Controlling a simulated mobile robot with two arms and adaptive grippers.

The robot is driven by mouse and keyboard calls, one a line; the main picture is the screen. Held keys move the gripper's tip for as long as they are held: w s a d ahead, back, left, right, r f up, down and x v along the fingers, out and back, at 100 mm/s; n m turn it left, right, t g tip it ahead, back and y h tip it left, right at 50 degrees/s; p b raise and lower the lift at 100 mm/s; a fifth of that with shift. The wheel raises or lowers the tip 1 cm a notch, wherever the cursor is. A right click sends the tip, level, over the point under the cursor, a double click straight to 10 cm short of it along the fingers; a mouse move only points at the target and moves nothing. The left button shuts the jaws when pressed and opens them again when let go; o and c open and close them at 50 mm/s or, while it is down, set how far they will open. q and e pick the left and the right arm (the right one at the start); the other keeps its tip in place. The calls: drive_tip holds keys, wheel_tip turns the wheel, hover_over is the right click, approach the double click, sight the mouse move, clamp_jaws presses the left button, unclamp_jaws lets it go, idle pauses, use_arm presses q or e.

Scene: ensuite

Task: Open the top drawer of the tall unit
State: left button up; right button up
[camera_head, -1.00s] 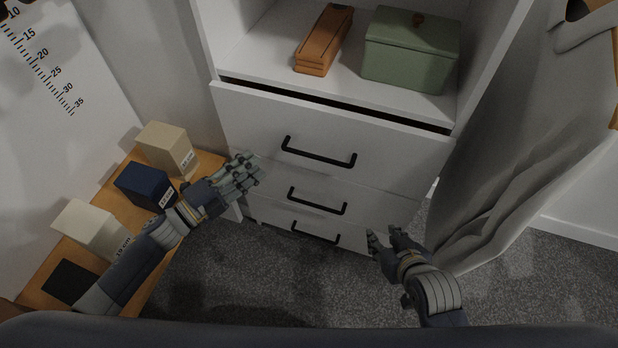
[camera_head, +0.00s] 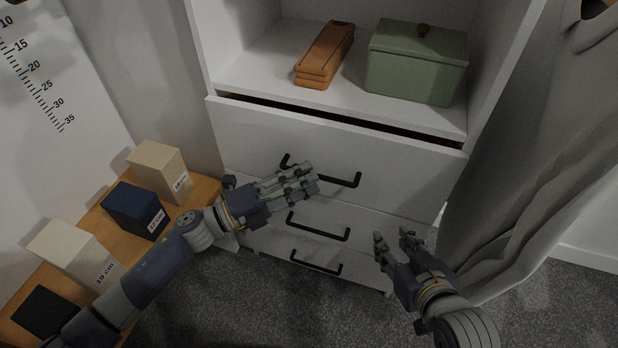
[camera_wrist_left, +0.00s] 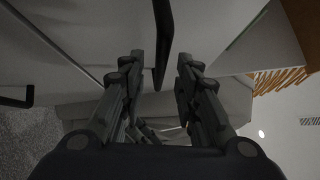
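The tall unit (camera_head: 212,45) is white, with an open shelf above several drawers. The top drawer (camera_head: 250,130) stands slightly out, with a dark gap along its upper edge. Its black bar handle (camera_head: 338,179) is partly hidden by my left gripper (camera_head: 312,180) in the head view. In the left wrist view the handle (camera_wrist_left: 163,35) lies between and just ahead of the two open fingers of my left gripper (camera_wrist_left: 160,75). I cannot tell whether they touch it. My right gripper (camera_head: 394,240) is open and empty, in front of the lower drawers at the right.
The shelf holds an orange case (camera_head: 325,55) and a green lidded box (camera_head: 418,62). A wooden bench (camera_head: 205,190) at left carries a beige box (camera_head: 160,170), a navy box (camera_head: 135,208) and a cream box (camera_head: 75,250). A grey curtain-like cloth (camera_head: 510,190) hangs at right.

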use_arm(q)
drive_tip(key=shift+x, duration=0.9)
use_arm(e)
drive_tip(key=shift+w+a+r, duration=0.1)
drive_tip(key=shift+w+r, duration=0.1)
drive_tip(key=shift+r, duration=0.05)
use_arm(q)
clamp_jaws()
drive_tip(key=shift+s, duration=0.1)
